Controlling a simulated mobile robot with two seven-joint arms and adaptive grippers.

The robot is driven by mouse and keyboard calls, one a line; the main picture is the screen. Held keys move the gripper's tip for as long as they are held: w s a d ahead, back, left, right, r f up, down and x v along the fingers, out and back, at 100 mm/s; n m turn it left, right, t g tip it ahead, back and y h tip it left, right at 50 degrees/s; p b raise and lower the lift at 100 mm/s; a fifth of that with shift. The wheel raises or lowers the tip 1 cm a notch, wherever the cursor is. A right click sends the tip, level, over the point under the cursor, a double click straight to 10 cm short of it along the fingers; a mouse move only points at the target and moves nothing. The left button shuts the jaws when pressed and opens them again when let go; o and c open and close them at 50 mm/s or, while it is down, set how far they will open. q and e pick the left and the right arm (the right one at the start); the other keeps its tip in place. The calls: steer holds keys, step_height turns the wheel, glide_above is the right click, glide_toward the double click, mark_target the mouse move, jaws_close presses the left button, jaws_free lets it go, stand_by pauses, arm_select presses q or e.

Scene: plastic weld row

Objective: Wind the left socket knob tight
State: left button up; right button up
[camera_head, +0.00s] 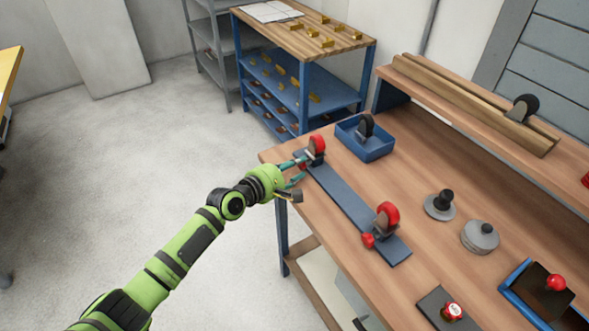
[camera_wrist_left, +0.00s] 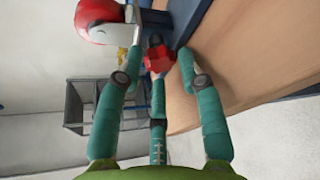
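A dark blue-grey bar (camera_head: 345,197) lies on the wooden bench with a red-wheeled caster standing at each end. The left caster (camera_head: 317,146) has a small red socket knob (camera_head: 302,166) at its side, mostly hidden by my fingers. In the left wrist view the lobed red knob (camera_wrist_left: 158,59) shows beyond the fingers, with the red wheel (camera_wrist_left: 97,16) at upper left. My left gripper (camera_head: 299,170) is at this knob, its fingers spread to either side of it. A gap shows on the knob's left; contact on the right is unclear. My right gripper is out of view.
The right caster (camera_head: 387,217) has its own red knob (camera_head: 368,240). A blue tray (camera_head: 368,152) with a dark caster stands close behind the left caster. Grey discs (camera_head: 479,237) and a blue bin (camera_head: 517,298) are farther right.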

arm_select(q)
steer(key=shift+w+d+f, duration=0.1)
steer(key=shift+d, duration=0.05)
jaws_close()
steer(key=shift+f, duration=0.1)
steer(key=shift+m+t, duration=0.3)
steer(key=shift+m, duration=0.2)
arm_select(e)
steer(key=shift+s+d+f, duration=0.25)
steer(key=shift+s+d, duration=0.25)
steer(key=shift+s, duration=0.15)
arm_select(q)
jaws_free()
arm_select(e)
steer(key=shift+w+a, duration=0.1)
